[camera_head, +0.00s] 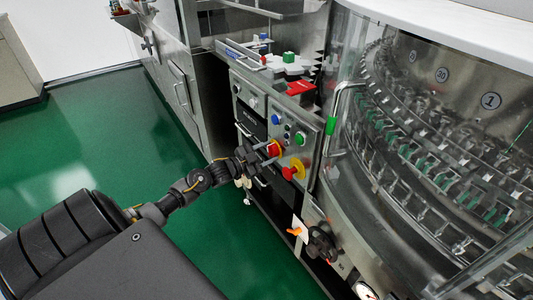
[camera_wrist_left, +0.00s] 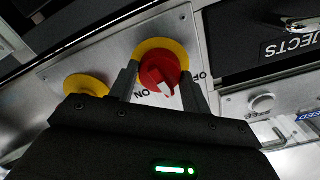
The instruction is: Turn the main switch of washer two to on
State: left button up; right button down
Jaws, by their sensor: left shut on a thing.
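The main switch is a red rotary knob (camera_head: 275,148) on a round yellow plate, set in the grey control panel. In the left wrist view the red knob (camera_wrist_left: 158,68) sits between my fingers, with ON and OFF printed beside its yellow plate (camera_wrist_left: 177,47). Its white pointer mark lies between the two words. My left gripper (camera_head: 264,153) is shut on the knob, as the left wrist view (camera_wrist_left: 160,76) shows more closely. The fingers hide part of the yellow plate. My right gripper is not in view.
A red push button (camera_head: 289,173) on a yellow plate (camera_head: 299,167) sits just below right of the switch. Green (camera_head: 299,138) and blue buttons are above. The curved glass washer (camera_head: 430,130) stands at right. Green floor (camera_head: 110,130) is open at left.

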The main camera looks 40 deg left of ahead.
pick_arm(q)
jog(key=m+b, duration=0.1)
jog(key=m, duration=1)
jog(key=shift+b, duration=0.4)
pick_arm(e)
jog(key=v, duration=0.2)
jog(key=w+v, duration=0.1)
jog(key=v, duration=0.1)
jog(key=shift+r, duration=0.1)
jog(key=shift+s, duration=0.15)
pick_arm(q)
jog(key=o, duration=1)
jog(key=shift+c, duration=0.2)
jog(key=shift+s, duration=0.1)
